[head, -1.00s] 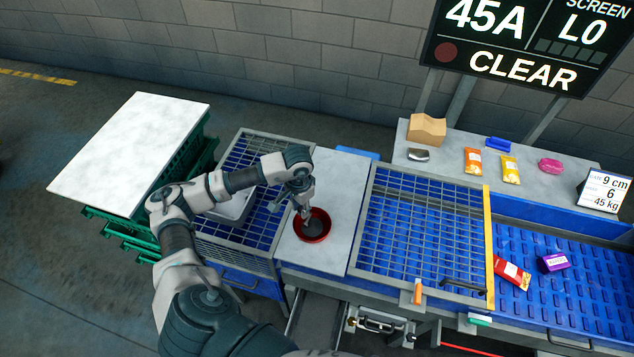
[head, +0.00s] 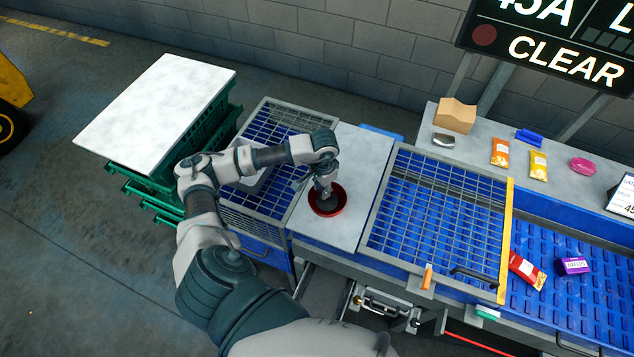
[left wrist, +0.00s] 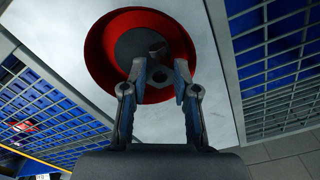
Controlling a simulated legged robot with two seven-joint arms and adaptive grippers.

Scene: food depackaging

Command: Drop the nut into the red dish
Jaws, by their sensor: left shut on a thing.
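The red dish (head: 341,207) with a dark grey inside stands on the pale slab between the two blue grids. It also shows in the left wrist view (left wrist: 97,50). My left gripper (head: 326,194) points down over the dish, its fingertips at or just above the dish's inside. In the left wrist view my left gripper (left wrist: 160,88) is shut on the nut (left wrist: 159,75), a small grey piece with a dark hole, seen between the fingertips against the dish. Whether the nut touches the dish floor I cannot tell. My right gripper is not in view.
The pale slab (head: 352,150) is otherwise clear. A grey tray (head: 250,182) lies on the left grid, partly behind my arm. A red packet (head: 526,270) and a purple box (head: 573,266) lie on the blue belt at right.

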